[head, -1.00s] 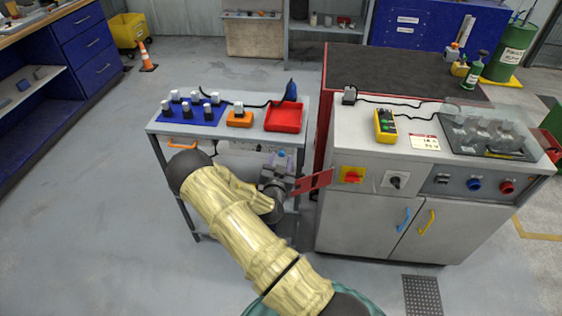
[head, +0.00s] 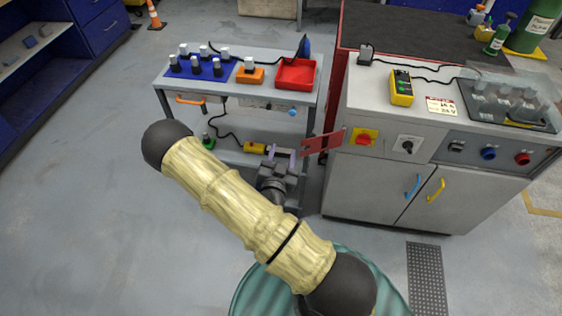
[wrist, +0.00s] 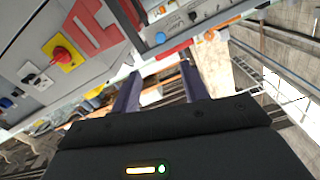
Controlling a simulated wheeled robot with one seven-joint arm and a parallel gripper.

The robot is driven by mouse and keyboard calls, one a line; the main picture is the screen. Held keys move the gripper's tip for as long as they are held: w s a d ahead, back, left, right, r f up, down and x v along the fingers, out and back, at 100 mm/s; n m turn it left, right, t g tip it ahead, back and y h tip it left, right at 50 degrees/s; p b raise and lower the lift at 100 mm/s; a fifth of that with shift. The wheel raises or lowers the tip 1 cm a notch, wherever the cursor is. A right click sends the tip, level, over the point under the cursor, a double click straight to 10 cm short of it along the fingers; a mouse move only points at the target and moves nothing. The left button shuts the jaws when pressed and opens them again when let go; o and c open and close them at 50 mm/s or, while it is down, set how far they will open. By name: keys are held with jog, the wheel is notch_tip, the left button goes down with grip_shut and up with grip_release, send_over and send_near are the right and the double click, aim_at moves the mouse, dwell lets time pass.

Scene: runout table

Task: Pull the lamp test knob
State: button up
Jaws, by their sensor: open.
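A small light-blue knob (head: 292,112) sits on the front of the grey trolley (head: 172,82), near its right end. It also shows in the wrist view (wrist: 160,38), beyond and between the lines of the fingers. No label is readable, so I cannot confirm it as the lamp test knob. A darker blue knob (head: 488,153) and a red knob (head: 523,158) sit on the cabinet front. My gripper (head: 282,153) is open and empty, below the light-blue knob in the head view and apart from it. The fingers (wrist: 159,76) have nothing between them.
A red slotted plate (head: 322,142) sticks out between trolley and cabinet, close to my gripper's right. A red switch on a yellow plate (head: 364,138) and a black selector (head: 408,146) are on the cabinet. An orange handle (head: 190,100) is at the trolley's left. The floor at left is clear.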

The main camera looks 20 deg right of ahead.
jog(key=shift+v, duration=1.05)
jog(key=s+a+r+n+g+y+p, duration=0.2)
jog(key=a+r+n+g+y+p, duration=0.1)
jog(key=a+r+g+y+p, duration=0.5)
jog(key=s+r+n+g+y, duration=0.1)
jog(key=s+r+n+g, duration=0.1)
jog(key=r, duration=0.5)
jog(key=s+d+r+n+g+y+p, duration=0.1)
jog(key=s+r+n+g, duration=0.1)
jog(key=s+r+n, duration=0.2)
jog(key=s+r, duration=0.3)
jog(key=shift+s+n, duration=0.2)
jog(key=shift+n, duration=0.2)
jog(key=shift+r, duration=0.1)
